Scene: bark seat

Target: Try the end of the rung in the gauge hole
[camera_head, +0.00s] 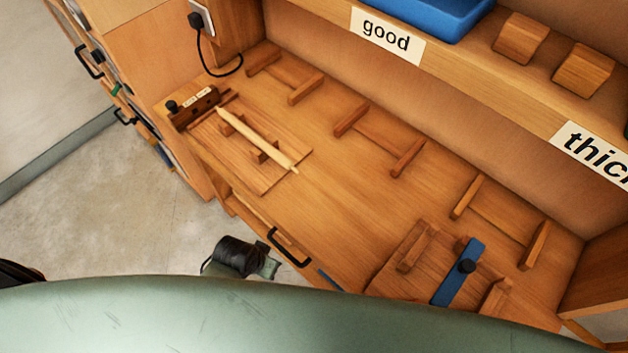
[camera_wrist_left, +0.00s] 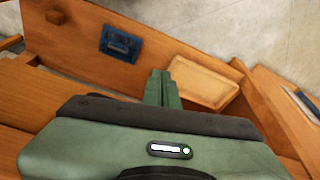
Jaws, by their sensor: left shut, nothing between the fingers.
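The rung (camera_head: 258,142) is a pale, slender stick with a narrower tip at its lower right end. It lies slantwise across two small wooden blocks on a board at the left of the bench. The dark wooden gauge block (camera_head: 193,107), with a small label and a black knob, stands just beyond the rung's upper left end, apart from it. I cannot make out its hole. My left gripper (camera_head: 270,266), green and black, is low in front of the bench, well away from the rung. In the left wrist view its fingers (camera_wrist_left: 161,88) are shut and empty. My right gripper is not in view.
Several wooden H-shaped rests stand along the bench (camera_head: 334,170), empty. A shelf above holds a blue bin (camera_head: 425,15) and wooden blocks. The left wrist view shows a tan tray (camera_wrist_left: 200,82).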

